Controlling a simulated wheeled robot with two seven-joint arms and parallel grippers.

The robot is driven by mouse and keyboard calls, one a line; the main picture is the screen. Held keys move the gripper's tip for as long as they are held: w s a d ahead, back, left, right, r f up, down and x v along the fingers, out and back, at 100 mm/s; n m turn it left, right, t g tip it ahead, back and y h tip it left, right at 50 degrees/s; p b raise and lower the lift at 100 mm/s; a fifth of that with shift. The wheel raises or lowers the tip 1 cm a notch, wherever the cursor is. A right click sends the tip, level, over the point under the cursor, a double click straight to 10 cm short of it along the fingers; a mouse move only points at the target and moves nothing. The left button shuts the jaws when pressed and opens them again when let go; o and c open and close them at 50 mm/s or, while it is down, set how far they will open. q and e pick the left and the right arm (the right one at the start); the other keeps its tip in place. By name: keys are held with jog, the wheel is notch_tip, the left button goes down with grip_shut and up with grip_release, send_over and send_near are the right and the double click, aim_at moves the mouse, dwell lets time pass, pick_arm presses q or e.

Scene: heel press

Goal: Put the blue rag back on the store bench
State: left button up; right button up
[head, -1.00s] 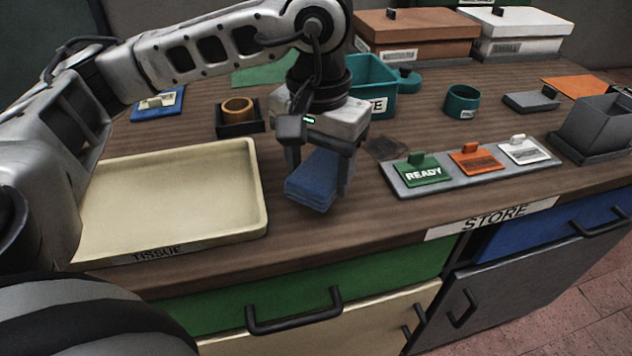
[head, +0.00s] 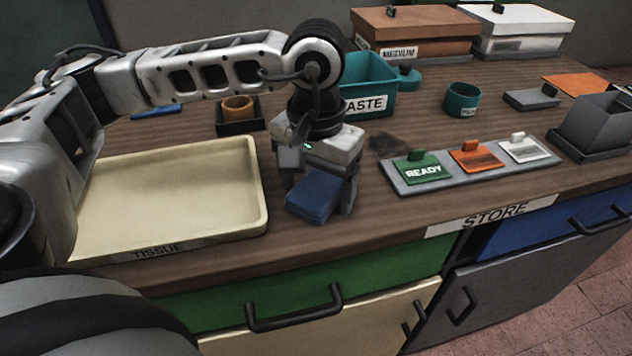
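The blue rag (head: 313,197) is a folded pad low at the front middle of the store bench (head: 370,215). It looks to be at the bench top, right of the cream tissue tray; I cannot tell whether it bears fully on the wood. My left gripper (head: 322,190) points down over it, with one finger on each side, and appears shut on it. The fingers and palm hide part of the rag's back. My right gripper is out of view.
The cream tray (head: 255,217) is close on the left. A sign rack (head: 480,171) with green, orange and white cards stands to the right. A teal waste bin (head: 370,85) and a dark holder with a tan ring (head: 238,107) are behind. Bare wood lies between rag and rack.

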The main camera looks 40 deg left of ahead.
aim_at(316, 188)
pick_arm(q)
notch_tip(316, 188, up, 12)
jog(key=shift+r, duration=0.2)
dwell(0.4)
jog(key=shift+f, duration=0.1)
dwell(0.4)
